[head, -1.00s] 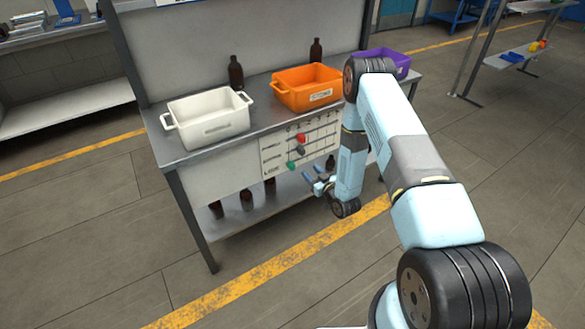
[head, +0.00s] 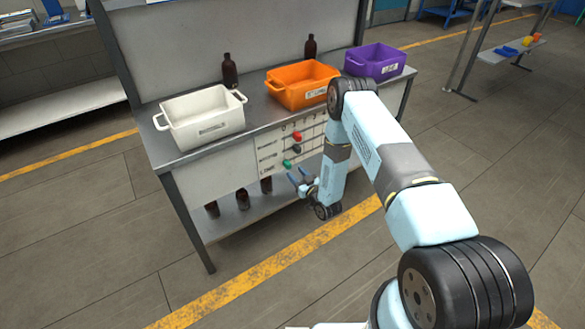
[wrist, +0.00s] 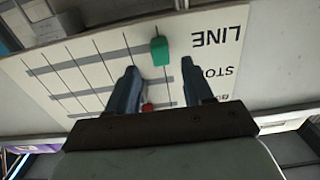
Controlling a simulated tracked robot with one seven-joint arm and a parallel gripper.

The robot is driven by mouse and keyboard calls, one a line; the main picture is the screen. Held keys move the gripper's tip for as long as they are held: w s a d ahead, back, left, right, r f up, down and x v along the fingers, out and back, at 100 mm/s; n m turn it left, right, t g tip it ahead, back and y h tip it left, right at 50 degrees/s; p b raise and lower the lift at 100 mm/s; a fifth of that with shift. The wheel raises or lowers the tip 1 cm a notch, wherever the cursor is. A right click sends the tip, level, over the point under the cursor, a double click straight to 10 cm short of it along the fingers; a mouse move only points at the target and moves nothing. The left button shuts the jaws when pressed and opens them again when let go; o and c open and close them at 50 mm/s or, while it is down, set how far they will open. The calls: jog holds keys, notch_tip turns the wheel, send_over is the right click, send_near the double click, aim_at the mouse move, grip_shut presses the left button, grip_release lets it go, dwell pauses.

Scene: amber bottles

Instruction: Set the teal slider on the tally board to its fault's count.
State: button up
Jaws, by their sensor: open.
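The tally board (head: 268,159) is a white panel with ruled rows on the front of the bench, below the top. The teal slider (head: 287,163) sits on its lowest row, near the left end. In the wrist view the teal slider (wrist: 159,50) shows ahead of the fingertips, roughly between their lines, beside the printed word LINE. A red slider (head: 297,136) and a dark slider (head: 297,149) sit on rows above; the red one (wrist: 147,107) shows partly between the fingers. My gripper (head: 299,180) is open and empty in front of the board, apart from the teal slider.
A white bin (head: 203,117), an orange bin (head: 301,84) and a purple bin (head: 375,62) stand on the bench top (head: 258,123). Amber bottles stand behind the bins, one at left (head: 229,71), and on the lower shelf (head: 225,221). Open floor lies before the bench.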

aim_at(290, 167)
jog(key=shift+x, duration=2.75)
grip_shut()
